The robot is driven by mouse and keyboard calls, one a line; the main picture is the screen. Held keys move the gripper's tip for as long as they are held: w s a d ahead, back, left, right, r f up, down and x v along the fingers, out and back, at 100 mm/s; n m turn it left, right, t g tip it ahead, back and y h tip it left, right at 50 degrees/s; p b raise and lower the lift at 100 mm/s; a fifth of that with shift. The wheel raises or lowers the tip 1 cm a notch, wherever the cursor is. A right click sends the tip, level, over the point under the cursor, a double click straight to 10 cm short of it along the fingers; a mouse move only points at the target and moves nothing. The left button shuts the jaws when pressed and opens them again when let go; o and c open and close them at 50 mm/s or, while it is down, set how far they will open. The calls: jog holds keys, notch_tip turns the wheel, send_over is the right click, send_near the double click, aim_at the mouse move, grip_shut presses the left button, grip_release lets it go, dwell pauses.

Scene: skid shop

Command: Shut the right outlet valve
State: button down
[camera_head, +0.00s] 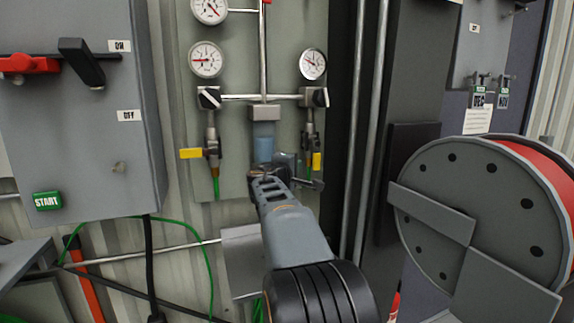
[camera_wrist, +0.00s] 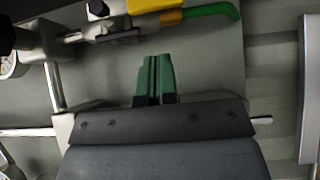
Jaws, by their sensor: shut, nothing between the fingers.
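The right outlet valve (camera_head: 316,160) is on the right-hand branch of the gauge panel. Its yellow handle points down, roughly in line with the pipe. It is partly hidden behind my gripper and arm. In the wrist view the valve (camera_wrist: 117,27) lies along the top edge, its yellow handle (camera_wrist: 170,17) cut by the frame, with a green hose (camera_wrist: 213,11) to its right. My gripper (camera_wrist: 155,60) has its green fingers shut together and empty. The fingertips are below the valve in that view, apart from it in the picture; the depth gap is unclear.
The left outlet (camera_head: 191,153) has its yellow handle turned sideways. A control box (camera_head: 80,130) stands left, a large hose reel (camera_head: 450,185) right. Vertical pipes (camera_head: 368,120) run close right of the panel.

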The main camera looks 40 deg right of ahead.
aim_at(317, 154)
jog(key=shift+s+d+p, duration=0.15)
jog(key=shift+s+d, duration=0.1)
jog(key=shift+d, duration=0.45)
jog(key=shift+s+d+p, duration=0.15)
jog(key=shift+s+d, duration=0.05)
jog(key=shift+d, duration=0.45)
jog(key=shift+s+d+p, duration=0.15)
jog(key=shift+s+d, duration=0.1)
jog(key=shift+d, duration=0.45)
